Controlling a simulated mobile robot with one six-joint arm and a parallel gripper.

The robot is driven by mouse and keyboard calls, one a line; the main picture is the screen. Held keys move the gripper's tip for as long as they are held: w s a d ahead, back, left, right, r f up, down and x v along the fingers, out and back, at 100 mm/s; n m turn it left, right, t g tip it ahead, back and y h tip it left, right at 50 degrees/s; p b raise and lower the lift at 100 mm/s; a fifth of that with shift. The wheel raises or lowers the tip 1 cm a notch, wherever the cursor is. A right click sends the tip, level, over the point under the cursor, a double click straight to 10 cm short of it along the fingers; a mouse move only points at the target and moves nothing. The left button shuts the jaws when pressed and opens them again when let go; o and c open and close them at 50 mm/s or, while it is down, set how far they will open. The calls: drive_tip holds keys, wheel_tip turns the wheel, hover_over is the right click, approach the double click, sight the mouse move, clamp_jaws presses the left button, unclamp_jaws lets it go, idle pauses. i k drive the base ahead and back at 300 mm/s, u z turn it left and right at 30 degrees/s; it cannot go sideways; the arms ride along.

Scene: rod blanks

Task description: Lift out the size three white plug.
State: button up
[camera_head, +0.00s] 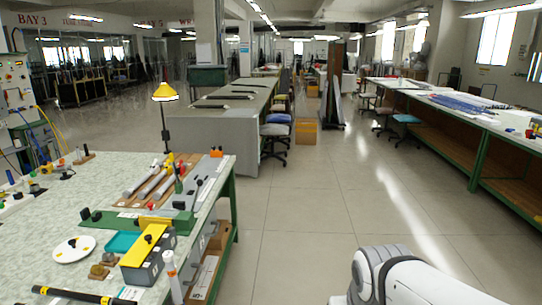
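I cannot make out a white plug marked size three; the parts on the work table (105,185) are too small to read. At the table's left edge, a white strip (18,203) carries several small dark and coloured pieces. Small wooden blocks with upright pegs (84,158) stand at the back left. My gripper is out of view; only a white link of my arm shows at the bottom right.
A white disc (74,249), a teal tray (121,243), a green fixture (135,221), and a wooden board with grey rods (155,183) occupy the table. A yellow lamp (164,93) rises behind. The floor (310,215) to the right is clear.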

sight(168, 256)
drive_tip(key=u, duration=0.55)
drive_tip(key=i, duration=1.05)
drive_tip(key=u, duration=0.55)
